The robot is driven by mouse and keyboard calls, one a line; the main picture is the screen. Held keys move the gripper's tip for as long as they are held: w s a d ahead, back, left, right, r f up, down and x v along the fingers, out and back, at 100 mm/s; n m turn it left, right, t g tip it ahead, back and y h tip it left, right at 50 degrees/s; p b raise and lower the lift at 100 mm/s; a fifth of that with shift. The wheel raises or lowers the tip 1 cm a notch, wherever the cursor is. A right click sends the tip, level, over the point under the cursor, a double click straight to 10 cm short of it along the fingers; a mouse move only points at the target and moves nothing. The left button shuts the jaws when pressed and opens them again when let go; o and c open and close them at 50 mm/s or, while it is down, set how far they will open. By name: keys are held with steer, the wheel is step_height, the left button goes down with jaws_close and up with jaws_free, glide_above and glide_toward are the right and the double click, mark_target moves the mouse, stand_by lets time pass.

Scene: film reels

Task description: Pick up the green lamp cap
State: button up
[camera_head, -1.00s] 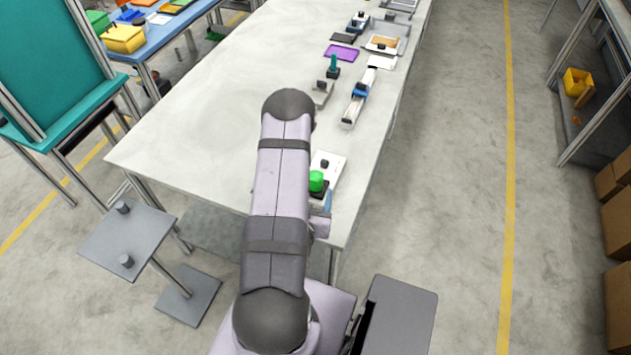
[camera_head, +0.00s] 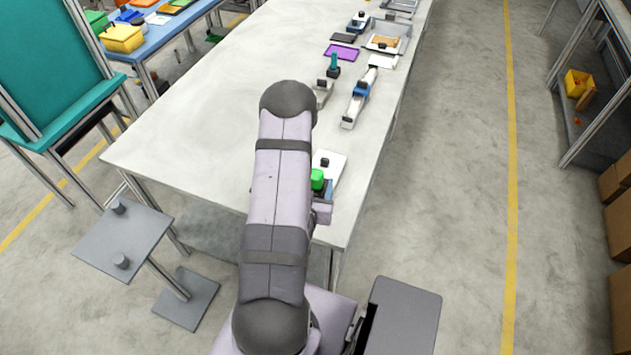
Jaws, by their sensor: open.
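The green lamp cap (camera_head: 317,179) is near the front right of the long pale table, just right of my upper arm. My arm hides its left side. A white plate with a small black knob (camera_head: 325,162) lies just beyond and right of it. A lilac part of my own arm shows just below the cap. My gripper is hidden behind my arm, so its fingers and their distance from the cap do not show.
On the pale table (camera_head: 215,110), a grey-blue tool (camera_head: 359,98), a green-topped piece (camera_head: 333,64), a purple sheet (camera_head: 341,52) and trays (camera_head: 388,43) lie farther along the right side. The table's left part is clear. A grey two-knob stand (camera_head: 122,238) is at the left.

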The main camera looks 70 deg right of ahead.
mark_target(315, 174)
steer(key=shift+p+x, duration=0.45)
steer(key=shift+x, duration=1.05)
steer(key=shift+w, duration=0.1)
steer(key=c, duration=1.1)
steer(key=shift+c, duration=0.2)
steer(key=shift+r, duration=0.25)
steer(key=shift+r+b, duration=0.6)
steer(key=shift+r, duration=3.05)
steer(key=shift+r+p, duration=0.5)
steer(key=shift+r, duration=0.65)
